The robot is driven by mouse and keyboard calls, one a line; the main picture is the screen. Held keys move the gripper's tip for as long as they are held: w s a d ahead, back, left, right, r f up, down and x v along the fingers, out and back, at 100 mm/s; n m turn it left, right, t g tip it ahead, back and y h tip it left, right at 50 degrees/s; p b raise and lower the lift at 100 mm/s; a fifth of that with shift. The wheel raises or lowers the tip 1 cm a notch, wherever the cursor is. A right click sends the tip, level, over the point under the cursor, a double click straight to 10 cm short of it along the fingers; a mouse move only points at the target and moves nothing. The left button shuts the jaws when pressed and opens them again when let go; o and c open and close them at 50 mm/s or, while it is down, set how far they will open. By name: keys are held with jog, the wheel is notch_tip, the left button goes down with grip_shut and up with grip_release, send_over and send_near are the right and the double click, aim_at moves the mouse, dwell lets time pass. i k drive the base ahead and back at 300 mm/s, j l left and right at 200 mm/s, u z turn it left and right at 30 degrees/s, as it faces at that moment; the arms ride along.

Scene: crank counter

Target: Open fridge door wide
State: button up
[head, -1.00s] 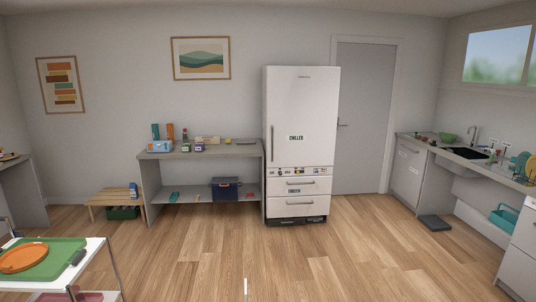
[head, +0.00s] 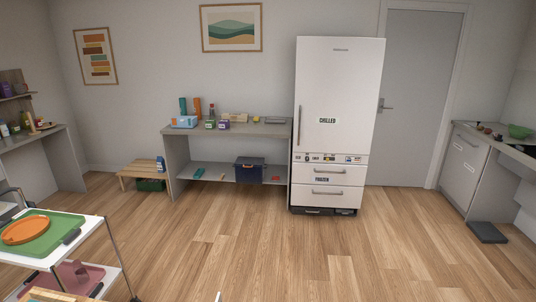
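The white fridge (head: 337,125) stands against the back wall, right of the middle in the head view. Its tall upper door (head: 341,80) is shut and has a "CHILLED" label (head: 327,120). A long vertical handle (head: 299,125) runs along the door's left edge. Below the door are two shut drawers, the upper one labelled "FROZEN" (head: 322,179). My gripper is not in view.
A grey counter with a lower shelf (head: 228,129) stands left of the fridge, and a low wooden bench (head: 141,171) is beside it. A trolley (head: 75,245) is at the near left. The grey door (head: 420,100) is right of the fridge. The wooden floor before the fridge is clear.

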aim_at(337, 79)
jog(key=i+l+z, duration=0.1)
jog(key=i, duration=0.55)
jog(key=i+l+z, duration=0.1)
jog(key=i+l, duration=0.15)
jog(key=i, duration=0.4)
jog(key=i+l+z, duration=0.1)
jog(key=i, duration=0.55)
jog(key=i+j, duration=0.2)
jog(key=i, duration=0.75)
jog(key=i+j+u, duration=0.1)
jog(key=i, duration=0.8)
jog(key=i+j+z, duration=0.65)
jog(key=i+j, duration=0.2)
